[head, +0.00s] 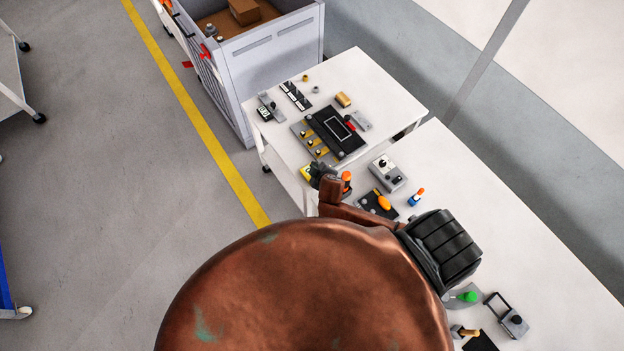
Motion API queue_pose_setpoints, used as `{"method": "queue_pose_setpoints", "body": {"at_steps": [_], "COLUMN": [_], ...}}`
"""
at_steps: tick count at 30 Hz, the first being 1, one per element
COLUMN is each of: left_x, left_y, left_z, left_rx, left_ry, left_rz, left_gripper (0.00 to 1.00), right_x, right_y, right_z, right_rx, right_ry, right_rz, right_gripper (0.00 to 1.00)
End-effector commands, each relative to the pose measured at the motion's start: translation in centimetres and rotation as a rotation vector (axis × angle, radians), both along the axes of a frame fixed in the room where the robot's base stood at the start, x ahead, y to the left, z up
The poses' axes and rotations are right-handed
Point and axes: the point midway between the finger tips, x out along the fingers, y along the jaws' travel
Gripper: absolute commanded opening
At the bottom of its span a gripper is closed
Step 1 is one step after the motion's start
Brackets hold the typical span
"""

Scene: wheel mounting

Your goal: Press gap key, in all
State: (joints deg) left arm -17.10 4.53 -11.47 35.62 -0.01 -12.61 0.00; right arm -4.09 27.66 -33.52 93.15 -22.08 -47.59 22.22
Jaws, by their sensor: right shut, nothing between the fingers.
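A black panel (338,132) with a pale rectangular outline lies on the far table, with several yellow key-like parts (316,143) along its left side. Above it is a row of small dark blocks with white marks (295,96). Any lettering is too small to read, so I cannot tell which part is the gap key. My brown arm hides much below. My left gripper is not in view.
The near white table (502,208) holds a grey box with a black knob (388,173), an orange-handled part (383,202) and a green knob (468,297). A grey bin (270,60) with a brown box stands behind. Open floor lies left, past a yellow line.

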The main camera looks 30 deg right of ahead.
Motion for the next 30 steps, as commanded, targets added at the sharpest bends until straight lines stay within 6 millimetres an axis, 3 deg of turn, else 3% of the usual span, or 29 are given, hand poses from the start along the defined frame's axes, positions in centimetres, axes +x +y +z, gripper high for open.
{"method": "queue_pose_setpoints", "body": {"at_steps": [1,6,13,30], "left_x": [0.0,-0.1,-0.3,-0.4], "left_y": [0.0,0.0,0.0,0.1], "left_z": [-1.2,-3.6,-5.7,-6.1], "left_rx": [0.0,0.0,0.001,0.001], "left_ry": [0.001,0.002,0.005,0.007], "left_rz": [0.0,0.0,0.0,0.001], "left_gripper": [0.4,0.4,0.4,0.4], "right_x": [0.0,0.0,0.0,0.1], "right_y": [0.0,-0.1,0.0,0.0], "right_z": [-1.2,-3.4,-6.0,-6.6], "right_rx": [-0.001,-0.002,0.0,-0.001], "right_ry": [0.0,0.0,0.001,-0.001], "right_rz": [0.001,0.001,-0.001,-0.001], "right_gripper": [0.0,0.0,0.0,0.0]}}
